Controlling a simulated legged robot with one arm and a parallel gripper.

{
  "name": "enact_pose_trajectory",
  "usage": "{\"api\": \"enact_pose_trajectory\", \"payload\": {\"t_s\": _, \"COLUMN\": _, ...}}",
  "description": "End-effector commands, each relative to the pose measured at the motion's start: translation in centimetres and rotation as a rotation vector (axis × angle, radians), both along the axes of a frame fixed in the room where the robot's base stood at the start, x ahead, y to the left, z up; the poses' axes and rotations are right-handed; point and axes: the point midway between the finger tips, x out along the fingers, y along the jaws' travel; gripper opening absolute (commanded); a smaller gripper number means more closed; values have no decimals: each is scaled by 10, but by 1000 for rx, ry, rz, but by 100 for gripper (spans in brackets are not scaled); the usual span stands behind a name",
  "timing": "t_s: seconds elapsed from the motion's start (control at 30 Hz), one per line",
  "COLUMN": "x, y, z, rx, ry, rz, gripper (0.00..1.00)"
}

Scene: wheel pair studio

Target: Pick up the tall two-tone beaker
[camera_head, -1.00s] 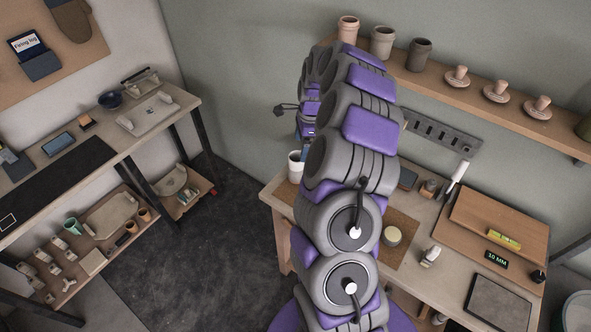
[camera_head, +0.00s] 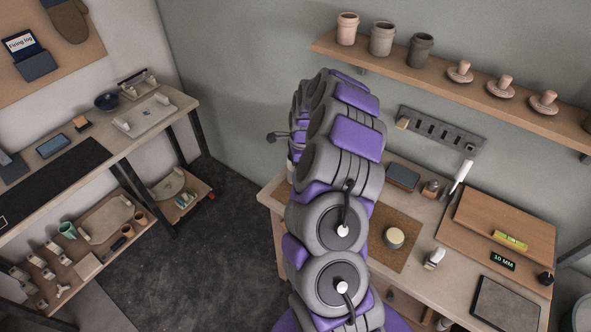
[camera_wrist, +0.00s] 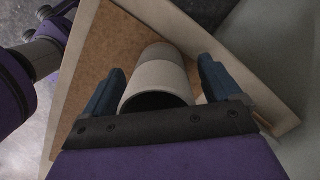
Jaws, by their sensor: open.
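The two-tone beaker (camera_wrist: 160,78) stands on a brown board in the wrist view, with a pale band near its open rim and a greyer band beyond. My gripper (camera_wrist: 159,72) is open, with one blue finger to the left of the beaker and one to the right. Gaps show between the fingers and the beaker's wall, and nothing is held. In the head view my arm hides most of the beaker and the gripper's fingers.
The workbench (camera_head: 408,290) carries a brown mat (camera_head: 401,256) with a round jar (camera_head: 394,238), a wooden board (camera_head: 500,225) and a dark tablet (camera_head: 505,303). A wall shelf (camera_head: 440,76) with several cups and stoppers runs behind. In the wrist view a pale edge borders the brown board.

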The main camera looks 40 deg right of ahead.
Motion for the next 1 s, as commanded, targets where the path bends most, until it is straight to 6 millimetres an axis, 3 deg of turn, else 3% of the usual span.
{"api": "enact_pose_trajectory", "payload": {"t_s": 0.07, "x": 0, "y": 0, "z": 0, "rx": 0, "ry": 0, "rz": 0, "gripper": 89}}
{"api": "enact_pose_trajectory", "payload": {"t_s": 0.77, "x": 1, "y": -1, "z": 0, "rx": 0, "ry": -1, "rz": 0, "gripper": 22}}
{"api": "enact_pose_trajectory", "payload": {"t_s": 1.0, "x": 1, "y": -1, "z": 1, "rx": 0, "ry": -1, "rz": 0, "gripper": 22}}
